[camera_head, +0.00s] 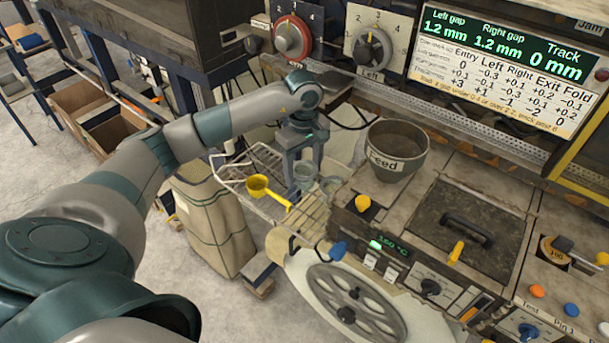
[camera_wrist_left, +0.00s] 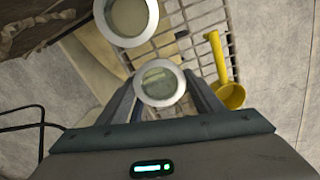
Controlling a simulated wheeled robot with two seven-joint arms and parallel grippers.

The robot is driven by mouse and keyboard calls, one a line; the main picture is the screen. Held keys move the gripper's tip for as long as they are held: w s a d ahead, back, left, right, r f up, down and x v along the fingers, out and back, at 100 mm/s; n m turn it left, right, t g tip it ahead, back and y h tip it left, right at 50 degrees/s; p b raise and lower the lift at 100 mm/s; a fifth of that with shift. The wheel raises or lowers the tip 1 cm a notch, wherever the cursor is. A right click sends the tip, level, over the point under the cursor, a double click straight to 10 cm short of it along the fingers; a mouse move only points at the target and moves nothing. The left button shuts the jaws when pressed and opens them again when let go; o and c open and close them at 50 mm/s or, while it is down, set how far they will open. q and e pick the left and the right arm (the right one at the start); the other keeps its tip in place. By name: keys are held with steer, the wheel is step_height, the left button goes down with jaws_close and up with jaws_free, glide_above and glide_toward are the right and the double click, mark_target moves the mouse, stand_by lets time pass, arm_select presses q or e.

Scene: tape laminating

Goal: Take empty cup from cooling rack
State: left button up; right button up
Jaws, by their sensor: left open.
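My left gripper (camera_head: 303,172) points down over the wire cooling rack (camera_head: 262,158), with its fingers open. A small clear cup with a pale rim (camera_wrist_left: 160,83) stands between the fingertips in the left wrist view; I cannot tell whether the fingers touch it. A second pale-rimmed cup (camera_wrist_left: 131,18) stands close by, at the top of that view; in the head view it is a grey cup (camera_head: 331,185) just right of the gripper. The cups look empty, but their insides are small and unclear. My right gripper is out of view.
A yellow ladle (camera_head: 262,187) lies on the rack left of the gripper and shows in the left wrist view (camera_wrist_left: 231,94). The feed pot (camera_head: 397,148) and the heated machine stand to the right. A spoked wheel (camera_head: 357,305) is in front. A sack (camera_head: 213,225) stands below left.

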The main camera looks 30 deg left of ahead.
arm_select(q)
steer(key=c, duration=0.7)
steer(key=shift+c, duration=0.2)
steer(key=shift+r, duration=0.1)
steer(key=shift+r+b, duration=0.4)
steer(key=shift+r, duration=0.1)
step_height(320, 180, up, 9)
steer(key=b, duration=0.3)
steer(key=shift+f, duration=0.1)
